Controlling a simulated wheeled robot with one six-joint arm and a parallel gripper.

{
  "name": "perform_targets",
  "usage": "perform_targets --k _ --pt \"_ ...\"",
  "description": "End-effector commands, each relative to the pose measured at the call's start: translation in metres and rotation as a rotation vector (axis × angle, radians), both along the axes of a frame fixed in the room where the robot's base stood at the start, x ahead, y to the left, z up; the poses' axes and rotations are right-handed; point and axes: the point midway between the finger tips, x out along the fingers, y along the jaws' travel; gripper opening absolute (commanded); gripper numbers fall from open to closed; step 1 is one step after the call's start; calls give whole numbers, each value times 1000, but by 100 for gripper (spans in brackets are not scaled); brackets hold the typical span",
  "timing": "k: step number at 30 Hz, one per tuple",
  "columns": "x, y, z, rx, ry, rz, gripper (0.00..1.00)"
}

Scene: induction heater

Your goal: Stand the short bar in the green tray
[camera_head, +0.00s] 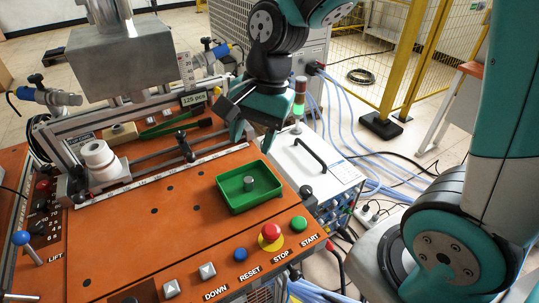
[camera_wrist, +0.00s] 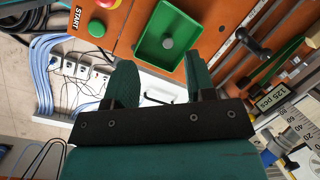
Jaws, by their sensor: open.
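The green tray (camera_head: 258,204) sits on the orange bench top, near its right edge. The short bar (camera_head: 249,183) is a small grey cylinder standing upright inside the tray, apart from the walls. In the wrist view the bar (camera_wrist: 167,43) shows as a round grey end on the floor of the green tray (camera_wrist: 149,20). My gripper (camera_head: 253,138) is open and empty, above and behind the tray in the head view. In the wrist view the two teal fingers of my gripper (camera_wrist: 160,66) are apart, with the tray beyond their tips.
A row of buttons, including a red stop button (camera_head: 271,232) and a green start button (camera_head: 299,223), lies in front of the tray. A ruled rail and a black clamp handle (camera_head: 185,143) are behind left. A white box with a black handle (camera_head: 310,152) stands right.

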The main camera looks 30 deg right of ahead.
Motion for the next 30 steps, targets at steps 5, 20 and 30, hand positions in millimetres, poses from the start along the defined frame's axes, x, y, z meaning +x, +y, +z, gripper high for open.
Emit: perform_targets --k 5,20,30 --pt "-66 24 37 43 -212 692 50" --pt "-131 36 55 75 -440 1389 50" --pt "-130 36 55 75 -440 1385 50"
